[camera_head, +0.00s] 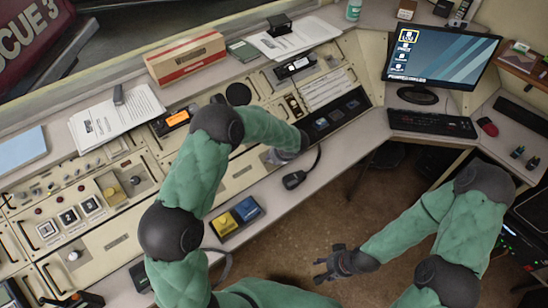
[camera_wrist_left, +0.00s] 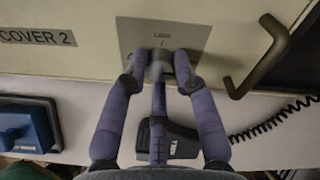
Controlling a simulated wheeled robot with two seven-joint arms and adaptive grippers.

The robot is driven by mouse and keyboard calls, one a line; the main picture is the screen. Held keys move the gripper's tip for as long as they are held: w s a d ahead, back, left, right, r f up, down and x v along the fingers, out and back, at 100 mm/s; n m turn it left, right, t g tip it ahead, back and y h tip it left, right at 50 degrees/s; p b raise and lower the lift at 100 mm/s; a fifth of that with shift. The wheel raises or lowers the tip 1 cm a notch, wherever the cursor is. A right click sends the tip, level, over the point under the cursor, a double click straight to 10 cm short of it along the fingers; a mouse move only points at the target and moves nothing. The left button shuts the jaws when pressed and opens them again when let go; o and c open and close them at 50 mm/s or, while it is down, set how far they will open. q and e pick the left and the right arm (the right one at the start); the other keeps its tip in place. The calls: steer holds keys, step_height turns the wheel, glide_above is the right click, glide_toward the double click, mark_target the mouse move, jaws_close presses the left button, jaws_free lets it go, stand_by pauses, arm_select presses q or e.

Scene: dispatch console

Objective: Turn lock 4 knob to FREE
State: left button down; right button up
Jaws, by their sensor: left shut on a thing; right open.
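In the left wrist view a small grey knob (camera_wrist_left: 157,72) sits on a square metal plate (camera_wrist_left: 203,40) on the cream console front. The small label above the knob is too small to read, so I cannot tell its lock number or setting. My left gripper (camera_wrist_left: 160,62) is shut on this knob, one finger on each side. In the head view my left gripper (camera_head: 279,157) reaches the lower console front, and its arm hides the knob there. My right gripper (camera_head: 333,265) is open and empty over the floor at the lower middle.
A dark bar handle (camera_wrist_left: 262,62) stands out right of the plate. A "COVER 2" label (camera_wrist_left: 38,37) is at left. A black handset (camera_head: 294,180) with a coiled cord (camera_wrist_left: 272,123) lies on the desk ledge below. A blue and yellow unit (camera_head: 237,216) sits further left.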

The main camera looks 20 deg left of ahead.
arm_select(q)
steer(key=shift+s+f, duration=0.2)
steer(key=c, duration=1)
jaws_free()
steer(key=shift+r, duration=0.1)
steer(key=shift+w+r, duration=0.1)
steer(key=shift+d+r, duration=0.15)
steer(key=shift+r, duration=0.2)
steer(key=v, duration=1.1)
steer(key=shift+d, duration=0.1)
steer(key=shift+f, duration=0.1)
